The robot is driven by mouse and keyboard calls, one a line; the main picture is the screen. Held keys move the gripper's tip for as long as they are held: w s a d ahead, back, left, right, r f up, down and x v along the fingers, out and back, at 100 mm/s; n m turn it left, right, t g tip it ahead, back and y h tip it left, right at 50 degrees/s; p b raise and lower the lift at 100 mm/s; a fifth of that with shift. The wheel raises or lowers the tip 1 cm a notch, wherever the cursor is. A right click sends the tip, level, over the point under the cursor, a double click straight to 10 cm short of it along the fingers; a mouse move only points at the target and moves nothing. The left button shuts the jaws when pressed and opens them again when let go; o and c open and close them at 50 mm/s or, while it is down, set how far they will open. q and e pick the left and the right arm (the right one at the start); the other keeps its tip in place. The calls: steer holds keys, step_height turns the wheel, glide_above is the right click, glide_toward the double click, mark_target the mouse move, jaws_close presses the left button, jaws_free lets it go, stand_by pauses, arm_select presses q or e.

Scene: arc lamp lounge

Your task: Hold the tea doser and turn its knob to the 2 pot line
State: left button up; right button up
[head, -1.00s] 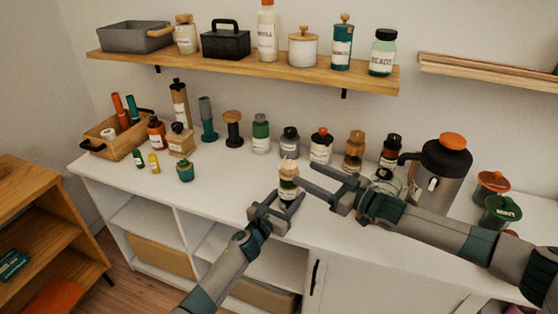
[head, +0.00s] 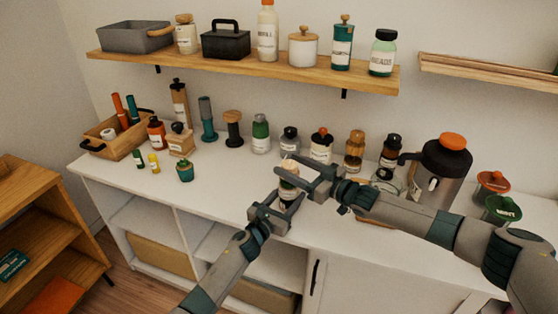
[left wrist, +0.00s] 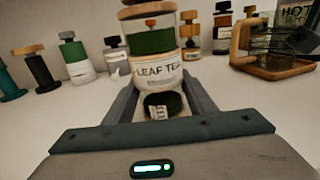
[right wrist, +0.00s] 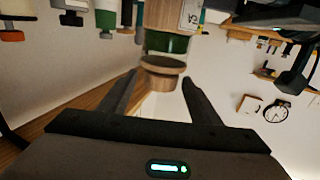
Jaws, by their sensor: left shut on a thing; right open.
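The tea doser is a clear jar with green contents, a "LEAF TEA" label and a wooden top; its body shows in the left wrist view (left wrist: 152,65). My left gripper (head: 275,207) is shut on its lower body and holds it upright near the cabinet's front edge. A dark round piece with pale marks (left wrist: 163,106) sits low on its front; the marks are unreadable. My right gripper (head: 288,172) is open at the doser's top. In the right wrist view the wooden top (right wrist: 163,64) lies between the spread fingers, with gaps both sides. No pot line is readable.
A grey jug with an orange lid (head: 446,170) stands near my right arm. A wooden shelf (head: 250,65) runs above.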

mark_target(283, 162)
steer(key=shift+x, duration=2.5)
steer(key=c, duration=1.1)
